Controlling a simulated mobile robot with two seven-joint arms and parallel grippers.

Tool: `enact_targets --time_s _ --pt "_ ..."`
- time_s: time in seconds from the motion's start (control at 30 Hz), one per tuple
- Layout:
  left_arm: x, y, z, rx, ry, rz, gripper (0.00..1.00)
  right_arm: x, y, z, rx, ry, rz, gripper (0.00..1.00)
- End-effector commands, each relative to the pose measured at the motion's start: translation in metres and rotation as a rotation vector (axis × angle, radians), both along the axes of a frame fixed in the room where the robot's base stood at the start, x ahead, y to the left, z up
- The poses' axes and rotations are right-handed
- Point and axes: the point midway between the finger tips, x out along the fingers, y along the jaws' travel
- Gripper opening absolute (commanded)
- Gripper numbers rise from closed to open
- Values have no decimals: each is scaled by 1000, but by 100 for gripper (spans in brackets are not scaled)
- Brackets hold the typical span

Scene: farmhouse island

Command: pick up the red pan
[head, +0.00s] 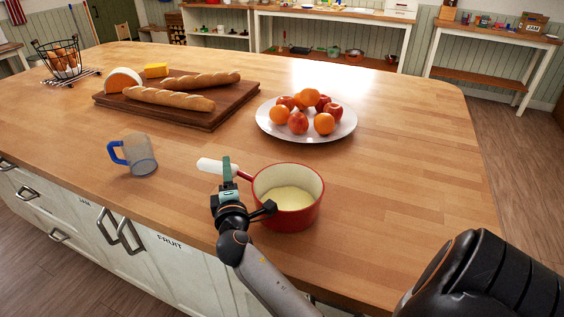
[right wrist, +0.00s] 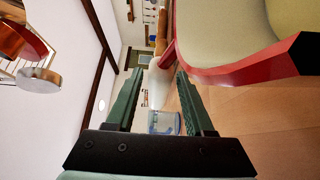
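The red pan (head: 304,212) stands upright on the wooden island, with a pale cream inside. Its white handle (head: 209,165) points left on a short red stem. My right gripper (head: 228,168) is at the handle, left of the pan's body, and covers part of it. In the right wrist view the two green fingers (right wrist: 158,88) are spread apart. The white handle (right wrist: 158,76) shows in the gap between them, and the pan's red rim (right wrist: 240,68) is to the right. I see no grip on the handle. My left gripper is not in view.
A clear mug with a blue handle (head: 142,157) stands left of the gripper. A white plate (head: 270,128) of oranges and apples is behind the pan. A board (head: 205,122) with bread and cheese lies at the back left. The island's right side is clear.

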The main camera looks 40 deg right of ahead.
Motion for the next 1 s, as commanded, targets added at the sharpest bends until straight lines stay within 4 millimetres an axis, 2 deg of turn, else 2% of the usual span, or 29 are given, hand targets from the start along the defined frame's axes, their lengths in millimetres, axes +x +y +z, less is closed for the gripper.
enact_targets --time_s 0.07,0.43,1.0 --pt "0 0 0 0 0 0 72 0 0 0 0 0 0 43" --pt "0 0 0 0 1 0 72 0 0 0 0 0 0 1" --pt "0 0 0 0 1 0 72 0 0 0 0 0 0 0"
